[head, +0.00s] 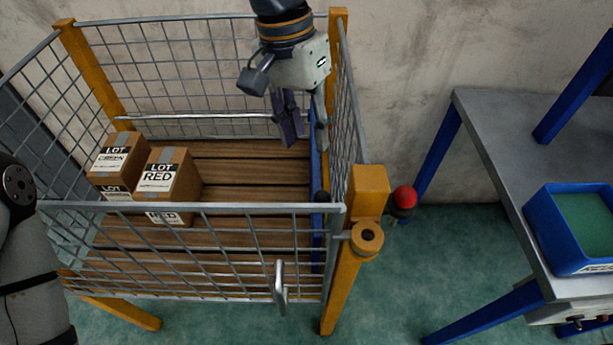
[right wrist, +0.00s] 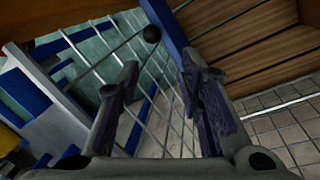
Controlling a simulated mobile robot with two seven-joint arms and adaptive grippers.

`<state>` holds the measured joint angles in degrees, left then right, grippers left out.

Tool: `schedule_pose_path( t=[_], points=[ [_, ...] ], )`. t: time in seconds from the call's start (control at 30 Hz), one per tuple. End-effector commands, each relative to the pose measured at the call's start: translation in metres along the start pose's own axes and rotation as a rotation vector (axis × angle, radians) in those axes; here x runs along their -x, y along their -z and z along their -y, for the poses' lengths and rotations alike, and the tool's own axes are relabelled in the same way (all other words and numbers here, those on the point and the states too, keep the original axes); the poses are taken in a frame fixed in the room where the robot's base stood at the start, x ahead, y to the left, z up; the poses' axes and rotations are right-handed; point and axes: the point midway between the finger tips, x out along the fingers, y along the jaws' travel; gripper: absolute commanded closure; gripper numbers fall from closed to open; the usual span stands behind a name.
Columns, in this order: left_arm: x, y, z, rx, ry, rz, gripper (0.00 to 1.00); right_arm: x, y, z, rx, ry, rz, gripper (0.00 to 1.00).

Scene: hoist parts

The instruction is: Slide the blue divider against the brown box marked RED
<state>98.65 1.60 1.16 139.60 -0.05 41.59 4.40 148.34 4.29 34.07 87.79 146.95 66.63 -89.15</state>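The brown box marked RED (head: 178,182) stands on the slatted wooden floor in the left part of a mesh-sided cage. The blue divider (head: 316,155) stands upright along the cage's right mesh wall, well apart from that box. Its blue edge (right wrist: 168,28) also shows in the right wrist view, running down towards one finger. My right gripper (head: 303,122) is open at the divider's far part, its fingers pointing down. In the right wrist view, the gripper (right wrist: 162,92) has its fingers wide apart; I cannot tell whether they touch the divider. My left gripper is out of view.
A second brown box marked GREEN (head: 113,158) stands left of the RED box. The wooden floor (head: 255,178) between boxes and divider is clear. A front mesh wall (head: 225,208) and orange posts bound the cage. A workbench (head: 490,130) with a blue bin stands right.

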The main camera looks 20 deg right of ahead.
Motion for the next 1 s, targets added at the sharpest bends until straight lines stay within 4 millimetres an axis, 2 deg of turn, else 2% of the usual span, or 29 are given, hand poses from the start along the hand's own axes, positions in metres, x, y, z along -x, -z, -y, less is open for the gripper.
schedule_pose_path(
  t=[0.1, 0.23, 0.5, 0.6, 0.77, 1.0],
  points=[
    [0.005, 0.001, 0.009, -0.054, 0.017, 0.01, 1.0, -0.011, -0.01, -0.004, -0.009, -0.021, 0.014, 0.66],
    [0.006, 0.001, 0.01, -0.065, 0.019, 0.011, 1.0, -0.028, -0.012, -0.005, -0.011, -0.027, 0.015, 0.66],
    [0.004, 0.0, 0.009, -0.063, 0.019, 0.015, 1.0, -0.097, -0.012, -0.008, -0.01, -0.029, 0.013, 0.66],
    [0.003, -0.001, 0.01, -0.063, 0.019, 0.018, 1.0, -0.116, -0.013, -0.008, -0.011, -0.027, 0.013, 0.66],
    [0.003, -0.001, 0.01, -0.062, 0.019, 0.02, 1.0, -0.131, -0.012, -0.008, -0.012, -0.024, 0.014, 0.66],
    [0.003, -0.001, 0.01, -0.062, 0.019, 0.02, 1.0, -0.132, -0.012, -0.007, -0.012, -0.022, 0.014, 0.66]
  ],
)
